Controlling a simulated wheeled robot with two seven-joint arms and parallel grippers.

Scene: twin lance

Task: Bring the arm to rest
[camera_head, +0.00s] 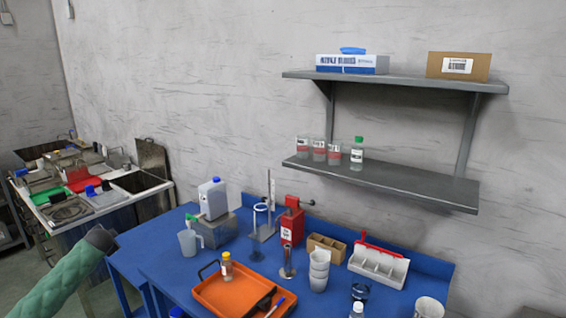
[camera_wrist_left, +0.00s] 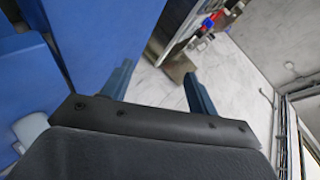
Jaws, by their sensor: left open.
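My left gripper shows in the left wrist view (camera_wrist_left: 160,88), its two blue-grey fingers spread wide apart. Nothing is between the fingers. In the head view only my green-sleeved left arm comes in at the lower left, beside the blue table (camera_head: 178,272), and its gripper cannot be made out there. The arm is clear of the things on the table. My right gripper is in neither view.
The table carries an orange tray (camera_head: 215,295), a grey jug (camera_head: 189,242), a white canister (camera_head: 213,199), a red device (camera_head: 291,225) and stacked cups (camera_head: 319,270). Wall shelves (camera_head: 400,185) hold bottles and boxes. A cluttered bench (camera_head: 125,197) stands at the left.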

